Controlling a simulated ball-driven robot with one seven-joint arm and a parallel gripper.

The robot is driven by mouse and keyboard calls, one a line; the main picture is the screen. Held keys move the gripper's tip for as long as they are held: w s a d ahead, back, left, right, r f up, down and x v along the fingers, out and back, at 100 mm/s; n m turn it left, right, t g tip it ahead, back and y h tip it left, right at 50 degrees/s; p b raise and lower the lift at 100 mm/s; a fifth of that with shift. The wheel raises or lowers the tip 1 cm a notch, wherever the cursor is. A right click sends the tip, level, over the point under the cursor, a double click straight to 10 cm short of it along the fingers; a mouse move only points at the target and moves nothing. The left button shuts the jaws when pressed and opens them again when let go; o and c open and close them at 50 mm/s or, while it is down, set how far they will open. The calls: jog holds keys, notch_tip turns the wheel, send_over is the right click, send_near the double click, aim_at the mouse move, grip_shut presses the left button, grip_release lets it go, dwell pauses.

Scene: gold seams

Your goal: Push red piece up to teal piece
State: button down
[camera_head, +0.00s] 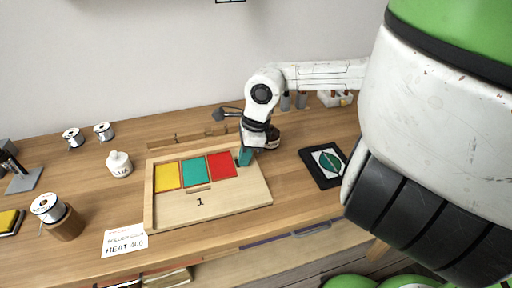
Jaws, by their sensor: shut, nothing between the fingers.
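A red piece (221,166) lies flat in a wooden tray (232,198), at the right end of a row. A teal piece (194,173) lies just left of it. The two are very close side by side; I cannot tell whether their edges touch. A yellow piece (167,178) lies left of the teal one. My gripper (244,158) is shut and empty, pointing down at the tray, with its teal-coloured tips just right of the red piece. I cannot tell whether the tips touch its right edge.
A small wooden strip (198,188) lies below the teal piece. A white bottle (118,163) and a lettered card (124,240) are left of the tray.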

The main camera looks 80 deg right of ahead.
aim_at(222, 165)
jog(key=shift+w+a, duration=0.1)
jog(key=shift+w, duration=0.35)
jog(key=shift+w+f+b, duration=0.15)
jog(key=shift+w+b, duration=0.15)
jog(key=shift+b, duration=0.25)
jog(key=shift+w+a+b, duration=0.2)
jog(key=shift+w+b, duration=0.15)
jog(key=shift+w, duration=0.1)
jog(key=shift+r, duration=0.2)
jog(key=shift+f, duration=0.1)
